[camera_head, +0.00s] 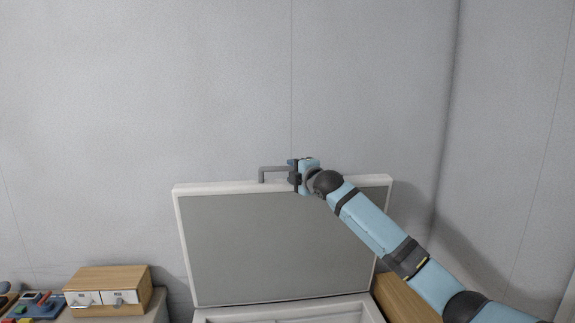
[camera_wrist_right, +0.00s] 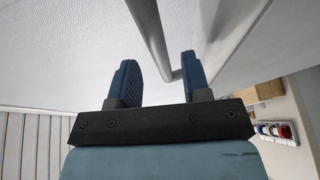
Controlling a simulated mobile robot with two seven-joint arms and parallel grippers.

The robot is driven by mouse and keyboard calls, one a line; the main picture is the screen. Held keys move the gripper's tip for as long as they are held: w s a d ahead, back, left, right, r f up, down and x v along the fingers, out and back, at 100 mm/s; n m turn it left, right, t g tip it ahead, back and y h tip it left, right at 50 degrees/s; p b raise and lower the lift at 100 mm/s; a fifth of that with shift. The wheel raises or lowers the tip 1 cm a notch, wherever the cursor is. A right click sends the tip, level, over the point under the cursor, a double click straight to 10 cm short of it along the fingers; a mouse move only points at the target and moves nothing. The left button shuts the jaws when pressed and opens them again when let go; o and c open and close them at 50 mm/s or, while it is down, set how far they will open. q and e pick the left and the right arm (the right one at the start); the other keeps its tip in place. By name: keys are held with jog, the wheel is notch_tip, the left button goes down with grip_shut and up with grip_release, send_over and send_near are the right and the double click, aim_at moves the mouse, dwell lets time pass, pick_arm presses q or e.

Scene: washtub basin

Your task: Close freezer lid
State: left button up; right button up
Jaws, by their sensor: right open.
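The freezer lid (camera_head: 275,247) stands raised, near upright, with a white frame and a grey inner panel. A grey bar handle (camera_head: 272,169) sticks up from its top edge. My right gripper (camera_head: 293,172) is at the right part of this handle. In the right wrist view, my right gripper (camera_wrist_right: 158,82) is open, and the grey handle (camera_wrist_right: 153,40) passes between its two blue fingers. I cannot tell whether a finger touches the bar. The freezer body (camera_head: 290,314) shows only its white upper rim below the lid. My left gripper is not in view.
A wooden drawer box (camera_head: 110,290) with white drawer fronts stands at the left, with small coloured items (camera_head: 38,305) beside it. A wooden surface (camera_head: 402,299) lies right of the freezer. A grey wall (camera_head: 140,90) rises close behind the lid.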

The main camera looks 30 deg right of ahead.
aim_at(289, 170)
jog(key=shift+w+d+f+p, duration=0.1)
jog(key=shift+w+p, duration=0.3)
jog(key=shift+w, duration=1.5)
grip_shut()
